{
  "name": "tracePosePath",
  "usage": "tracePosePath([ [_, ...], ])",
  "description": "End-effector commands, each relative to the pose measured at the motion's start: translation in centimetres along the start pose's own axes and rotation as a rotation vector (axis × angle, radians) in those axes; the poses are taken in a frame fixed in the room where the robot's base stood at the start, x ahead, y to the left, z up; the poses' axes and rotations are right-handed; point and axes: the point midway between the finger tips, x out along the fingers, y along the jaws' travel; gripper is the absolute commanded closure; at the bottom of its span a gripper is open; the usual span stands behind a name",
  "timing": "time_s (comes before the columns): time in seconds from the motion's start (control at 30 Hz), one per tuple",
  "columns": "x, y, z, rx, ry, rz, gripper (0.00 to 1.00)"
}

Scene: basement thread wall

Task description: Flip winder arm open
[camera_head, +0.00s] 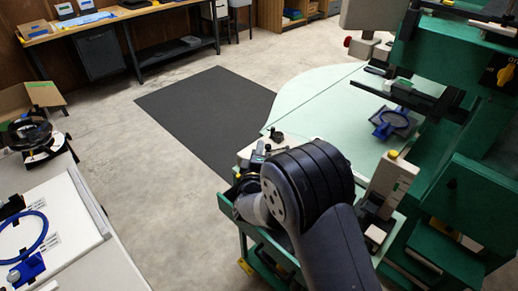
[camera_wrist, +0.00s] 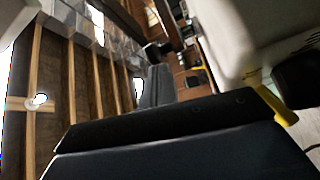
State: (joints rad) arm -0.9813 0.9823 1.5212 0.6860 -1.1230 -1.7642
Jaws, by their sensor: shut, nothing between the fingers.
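A green and white thread machine fills the right side of the head view, with a green frame (camera_head: 440,60) and a pale green table (camera_head: 325,100). I cannot tell for certain which part is the winder arm. An upright pale block with a yellow tip (camera_head: 391,180) stands at the table's near edge. Small dark and pale fittings (camera_head: 276,136) sit at the left corner. My gripper (camera_head: 257,160) is low beside that corner, shut and largely hidden by my dark arm. Whether it touches the fittings is hidden. The wrist view shows a pale housing (camera_wrist: 240,35) close at the right.
A white-topped bench (camera_head: 75,225) with another blue hoop (camera_head: 22,236) stands at the left. A dark mat (camera_head: 205,115) and bare concrete floor lie between. A wooden workbench (camera_head: 120,17) is at the back.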

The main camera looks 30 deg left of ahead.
Motion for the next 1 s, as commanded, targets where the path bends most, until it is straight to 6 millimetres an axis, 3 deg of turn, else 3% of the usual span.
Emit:
tracePosePath([
  [1.0, -1.4, 0.2, 1.0, 0.009, 0.119, -0.023, 1.00],
])
